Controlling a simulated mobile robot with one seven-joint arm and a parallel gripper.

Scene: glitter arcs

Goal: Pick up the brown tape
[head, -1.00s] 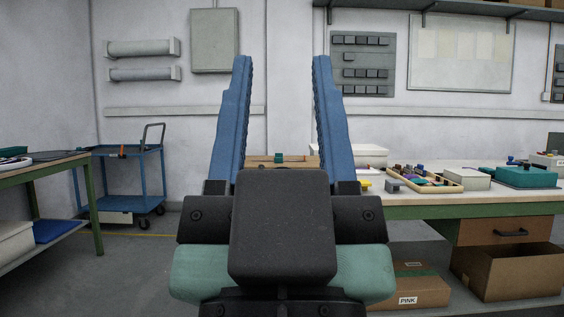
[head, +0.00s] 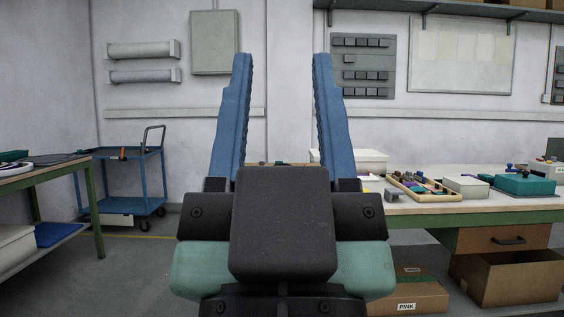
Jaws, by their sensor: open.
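My gripper (head: 281,62) is in the middle of the head view, its two blue fingers pointing up and wide apart, with nothing between them. I cannot make out the brown tape in this view. My gripper's dark body hides part of the workbench behind it. Small items on the workbench (head: 440,209) at the right are too small to tell apart fully.
A wooden tray (head: 449,196) of small coloured things, a pale box (head: 466,187) and a teal case (head: 525,185) stand on the workbench. Cardboard boxes (head: 512,285) lie beneath. A blue cart (head: 126,185) and another green-legged table (head: 40,173) are at left.

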